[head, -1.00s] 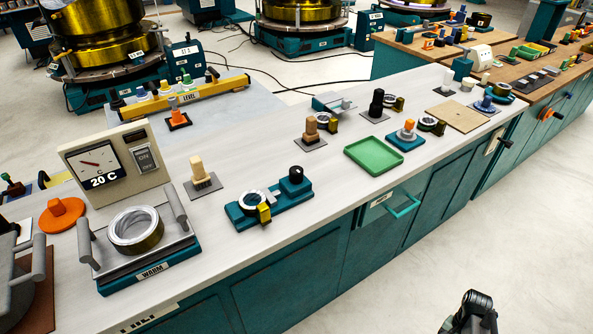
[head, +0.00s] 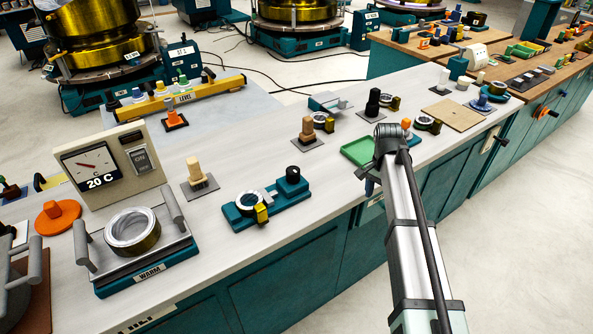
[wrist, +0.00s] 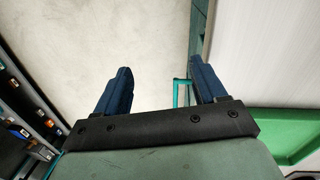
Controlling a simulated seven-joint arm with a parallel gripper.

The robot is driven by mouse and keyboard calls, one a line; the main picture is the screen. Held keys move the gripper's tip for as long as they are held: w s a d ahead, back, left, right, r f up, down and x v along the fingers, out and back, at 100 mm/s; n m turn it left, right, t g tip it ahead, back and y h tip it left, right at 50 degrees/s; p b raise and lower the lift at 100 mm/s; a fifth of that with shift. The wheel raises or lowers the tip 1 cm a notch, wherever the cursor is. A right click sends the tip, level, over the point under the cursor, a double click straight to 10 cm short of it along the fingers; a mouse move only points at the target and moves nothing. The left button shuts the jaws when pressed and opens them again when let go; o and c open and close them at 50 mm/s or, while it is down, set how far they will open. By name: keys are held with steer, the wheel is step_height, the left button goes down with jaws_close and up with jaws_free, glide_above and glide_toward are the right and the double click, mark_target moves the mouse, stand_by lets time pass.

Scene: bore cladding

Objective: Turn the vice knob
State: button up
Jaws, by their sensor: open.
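The small teal vice (head: 262,208) sits on the near part of the bench, left of centre in the head view. A silver ring and a yellow block are at its left end. Its black knob (head: 292,174) stands at the right end and is uncovered. My gripper (head: 370,186) is to the right of the vice, by the bench's front edge, and is apart from the knob. In the wrist view the two dark blue fingers of my gripper (wrist: 163,82) are spread with nothing between them. The vice is not in the wrist view.
The green tray (head: 358,152) lies under and beside my arm; it also shows in the wrist view (wrist: 290,132). The warming plate (head: 150,262) with a ring stands at the left. A brush with a wooden handle (head: 194,172) is left of the vice. Bare bench lies around the vice.

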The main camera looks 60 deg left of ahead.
steer(key=s+a+r+n, duration=0.1)
steer(key=s+a+r, duration=0.8)
steer(key=a+r, duration=0.25)
steer(key=n+y, duration=0.1)
glide_toward(293, 169)
step_height(293, 169, down, 11)
steer(key=shift+d+r, duration=0.15)
steer(key=shift+r, duration=0.05)
steer(key=c, duration=1)
